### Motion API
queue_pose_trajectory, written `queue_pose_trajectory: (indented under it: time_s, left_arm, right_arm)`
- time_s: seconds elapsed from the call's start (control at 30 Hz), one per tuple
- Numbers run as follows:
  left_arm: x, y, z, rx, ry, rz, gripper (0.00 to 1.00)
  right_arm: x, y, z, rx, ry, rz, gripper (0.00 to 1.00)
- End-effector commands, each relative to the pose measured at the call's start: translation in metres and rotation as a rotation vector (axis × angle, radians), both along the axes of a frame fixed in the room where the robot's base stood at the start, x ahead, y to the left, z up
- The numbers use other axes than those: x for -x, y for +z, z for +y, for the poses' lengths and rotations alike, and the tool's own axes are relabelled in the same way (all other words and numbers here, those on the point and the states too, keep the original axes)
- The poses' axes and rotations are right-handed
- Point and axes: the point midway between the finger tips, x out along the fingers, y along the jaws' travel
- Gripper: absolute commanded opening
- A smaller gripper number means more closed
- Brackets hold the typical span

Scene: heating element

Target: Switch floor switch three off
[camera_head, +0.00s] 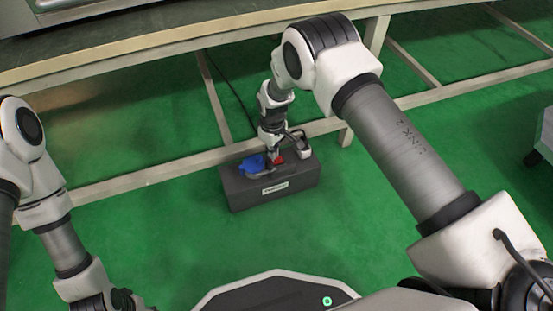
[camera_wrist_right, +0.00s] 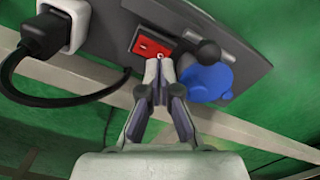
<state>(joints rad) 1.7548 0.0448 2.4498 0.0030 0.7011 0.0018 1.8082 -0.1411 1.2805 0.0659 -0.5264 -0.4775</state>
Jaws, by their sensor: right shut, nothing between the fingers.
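The floor switch is a dark grey box (camera_head: 270,188) with a pale label on its front, standing on the green floor by the table frame. A red rocker switch (camera_wrist_right: 150,47) sits in its top plate; it also shows in the head view (camera_head: 278,160). My right gripper (camera_wrist_right: 158,62) is shut and empty, with its fingertips at the lower edge of the red rocker, touching or very close. The fingertips hide a small part of it. I cannot tell the rocker's position. My left gripper (camera_head: 122,300) is at the bottom left edge, only partly in view, far from the box.
A blue round plug or cap (camera_wrist_right: 208,82) is right beside the fingers. A black-and-white plug (camera_wrist_right: 55,35) with a black cable sits left of the switch. A pale frame bar (camera_head: 150,178) runs behind the box. Open green floor lies in front.

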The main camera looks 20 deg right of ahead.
Motion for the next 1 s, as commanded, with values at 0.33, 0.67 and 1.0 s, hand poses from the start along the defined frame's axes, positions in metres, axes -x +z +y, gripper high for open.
queue_pose_trajectory:
  time_s: [0.33,0.67,1.0]
  left_arm:
    - [0.000,-0.001,0.000,0.000,0.000,0.000,0.40]
    - [0.000,-0.003,0.000,0.000,0.000,0.000,0.40]
    - [0.000,-0.006,0.000,0.000,0.000,0.000,0.40]
  right_arm:
    - [0.000,-0.001,0.000,0.000,0.000,0.000,0.00]
    - [0.000,-0.006,0.000,0.000,0.000,0.000,0.00]
    - [0.000,-0.011,0.000,0.000,0.000,0.000,0.00]
